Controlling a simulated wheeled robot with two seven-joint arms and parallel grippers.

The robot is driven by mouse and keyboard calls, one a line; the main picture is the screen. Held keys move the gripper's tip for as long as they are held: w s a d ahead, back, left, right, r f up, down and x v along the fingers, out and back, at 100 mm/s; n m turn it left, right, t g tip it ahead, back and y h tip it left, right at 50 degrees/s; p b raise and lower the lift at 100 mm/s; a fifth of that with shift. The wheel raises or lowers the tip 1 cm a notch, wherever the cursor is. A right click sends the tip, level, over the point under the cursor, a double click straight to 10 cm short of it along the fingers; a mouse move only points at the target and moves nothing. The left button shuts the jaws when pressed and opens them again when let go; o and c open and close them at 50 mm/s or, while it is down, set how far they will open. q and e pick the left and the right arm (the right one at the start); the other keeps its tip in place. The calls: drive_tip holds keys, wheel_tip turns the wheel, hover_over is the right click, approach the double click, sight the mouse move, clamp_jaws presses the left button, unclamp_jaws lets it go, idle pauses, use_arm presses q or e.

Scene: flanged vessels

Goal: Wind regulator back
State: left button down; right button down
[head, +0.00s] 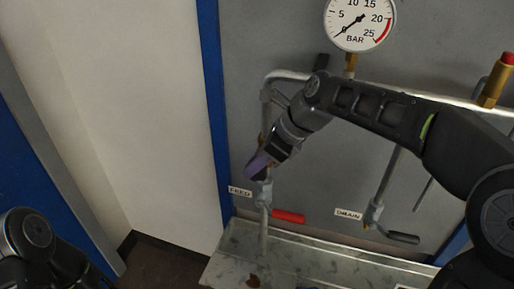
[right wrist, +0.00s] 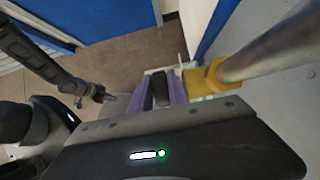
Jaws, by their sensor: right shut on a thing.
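The regulator is a brass body (right wrist: 204,80) on the grey pipe in the right wrist view, with a dark knob (right wrist: 161,84) on its side. My right gripper (right wrist: 161,96) has its purple fingers on either side of this knob and is shut on it. In the head view my right gripper (head: 260,166) is at the left vertical pipe, just above the FEED label, and my wrist hides most of the regulator. The pressure gauge (head: 358,22) shows its needle near zero.
Below the regulator is the feed valve with a red lever (head: 288,216). A drain valve with a black lever (head: 403,238) is to its right. A metal tray (head: 325,262) runs below. A brass fitting with a red cap (head: 496,82) stands at the upper right.

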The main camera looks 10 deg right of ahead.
drive_tip(key=shift+w+a+g+h, duration=0.15)
drive_tip(key=shift+g+h, duration=0.2)
drive_tip(key=shift+h, duration=0.3)
drive_tip(key=shift+w+a+g+h, duration=0.1)
drive_tip(key=shift+g+h, duration=0.25)
drive_tip(key=shift+h, duration=0.3)
drive_tip(key=c, duration=1.5)
unclamp_jaws()
drive_tip(key=shift+c, duration=0.2)
drive_tip(key=v, duration=0.7)
drive_tip(key=shift+r, duration=0.4)
drive_tip(key=shift+s+f, duration=0.1)
drive_tip(key=shift+s, duration=0.05)
